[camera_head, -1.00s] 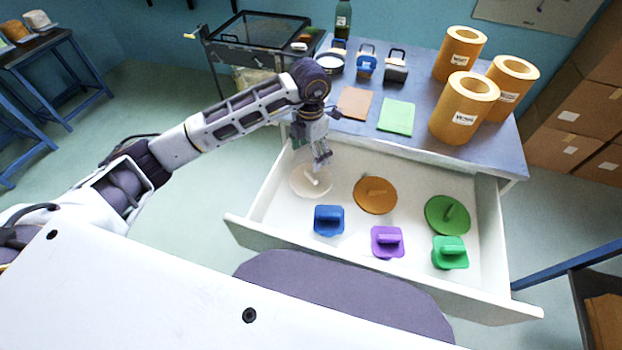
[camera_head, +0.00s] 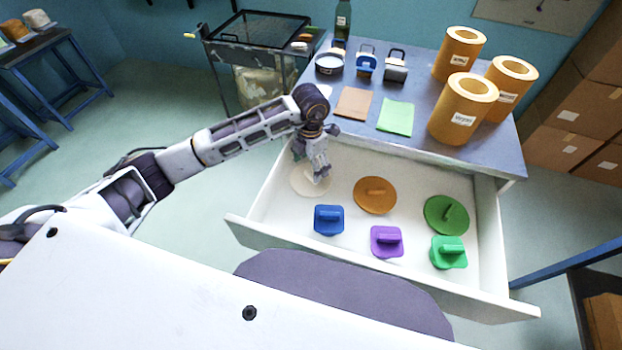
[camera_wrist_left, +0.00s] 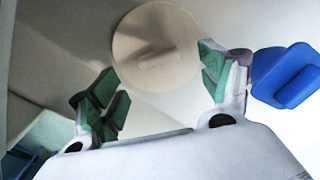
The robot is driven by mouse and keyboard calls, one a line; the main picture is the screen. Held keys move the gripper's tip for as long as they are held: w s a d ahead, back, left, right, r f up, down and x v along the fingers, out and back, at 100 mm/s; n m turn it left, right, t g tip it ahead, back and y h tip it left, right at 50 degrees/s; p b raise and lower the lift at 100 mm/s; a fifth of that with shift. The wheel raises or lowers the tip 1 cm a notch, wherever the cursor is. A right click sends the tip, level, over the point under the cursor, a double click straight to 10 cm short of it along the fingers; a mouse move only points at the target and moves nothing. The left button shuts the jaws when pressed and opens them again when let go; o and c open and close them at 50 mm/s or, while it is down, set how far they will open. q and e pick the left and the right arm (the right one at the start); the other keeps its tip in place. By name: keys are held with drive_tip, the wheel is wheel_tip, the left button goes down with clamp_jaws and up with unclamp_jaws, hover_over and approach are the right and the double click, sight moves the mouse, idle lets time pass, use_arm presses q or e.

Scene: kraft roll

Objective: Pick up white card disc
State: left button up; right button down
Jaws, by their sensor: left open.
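The white card disc (camera_head: 304,184) lies flat at the back left of the open drawer (camera_head: 284,214). In the left wrist view the disc (camera_wrist_left: 150,30) is cream coloured, with a low bar-shaped handle across its middle. My left gripper (camera_head: 317,179) points down over the disc and hides part of it in the head view. In the left wrist view the open, empty fingers of my left gripper (camera_wrist_left: 160,90) are spread on either side of the disc's near edge. I cannot tell the exact height above it. My right gripper is not in view.
The drawer also holds an orange disc (camera_head: 375,196), a green disc (camera_head: 447,215), and blue (camera_head: 328,221), purple (camera_head: 386,242) and green (camera_head: 449,253) handled blocks. The bench top (camera_head: 420,140) behind carries orange rolls (camera_head: 464,108). Drawer walls surround the gripper.

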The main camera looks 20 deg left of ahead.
sight(311, 174)
use_arm(q)
drive_tip(key=shift+f, duration=0.45)
drive_tip(key=f, duration=0.2)
drive_tip(key=shift+w+f+p, duration=0.2)
drive_tip(key=shift+f+p, duration=0.15)
drive_tip(key=shift+p, duration=0.05)
drive_tip(key=shift+f, duration=0.45)
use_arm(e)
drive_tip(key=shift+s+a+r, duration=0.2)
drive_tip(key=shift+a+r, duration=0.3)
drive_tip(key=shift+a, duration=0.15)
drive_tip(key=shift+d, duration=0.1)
use_arm(q)
drive_tip(key=shift+c, duration=0.7)
drive_tip(key=c, duration=1)
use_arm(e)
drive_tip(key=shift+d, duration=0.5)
